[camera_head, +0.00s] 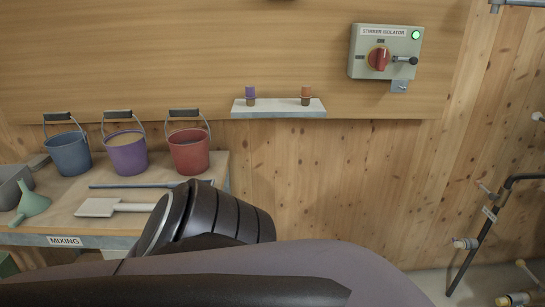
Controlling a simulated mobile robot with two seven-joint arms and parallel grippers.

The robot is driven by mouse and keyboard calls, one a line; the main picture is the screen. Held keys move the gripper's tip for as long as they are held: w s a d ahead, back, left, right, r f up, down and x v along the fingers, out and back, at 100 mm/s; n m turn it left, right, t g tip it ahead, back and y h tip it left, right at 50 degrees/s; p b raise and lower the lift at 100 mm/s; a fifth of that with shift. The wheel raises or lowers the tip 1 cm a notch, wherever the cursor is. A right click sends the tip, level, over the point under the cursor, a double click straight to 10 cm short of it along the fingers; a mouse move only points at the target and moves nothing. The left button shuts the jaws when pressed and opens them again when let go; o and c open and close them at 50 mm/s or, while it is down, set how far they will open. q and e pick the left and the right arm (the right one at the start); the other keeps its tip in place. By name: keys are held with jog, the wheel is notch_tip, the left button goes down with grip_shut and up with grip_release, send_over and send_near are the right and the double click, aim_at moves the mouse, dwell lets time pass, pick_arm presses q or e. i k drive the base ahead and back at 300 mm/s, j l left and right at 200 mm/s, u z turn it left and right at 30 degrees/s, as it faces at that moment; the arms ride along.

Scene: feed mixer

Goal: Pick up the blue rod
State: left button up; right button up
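A thin blue-grey rod (135,185) lies flat across the mixing table (60,222) at the left, in front of the buckets. Its right end lies close to the dark part of my arm that covers the front right of the table. A large link of my own arm fills the bottom middle of the view. Neither gripper shows, so I cannot see their fingers.
A blue bucket (69,154), a purple bucket (126,153) and a red bucket (189,151) stand behind the rod. A wall shelf (278,109) and isolator box (385,52) are at right.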

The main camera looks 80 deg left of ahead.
aim_at(170, 184)
jog(key=u, duration=3.35)
jog(key=i+l, duration=0.1)
jog(key=l, duration=0.3)
jog(key=i+l, duration=0.15)
jog(key=l, duration=0.2)
jog(key=i+l, duration=0.1)
jog(key=l, duration=0.3)
jog(key=i+l, duration=0.15)
jog(key=l, duration=0.2)
jog(key=i+l, duration=0.1)
jog(key=l, duration=0.3)
jog(key=i+l+u, duration=0.1)
jog(key=l, duration=0.3)
jog(key=i+l, duration=0.15)
jog(key=l, duration=0.2)
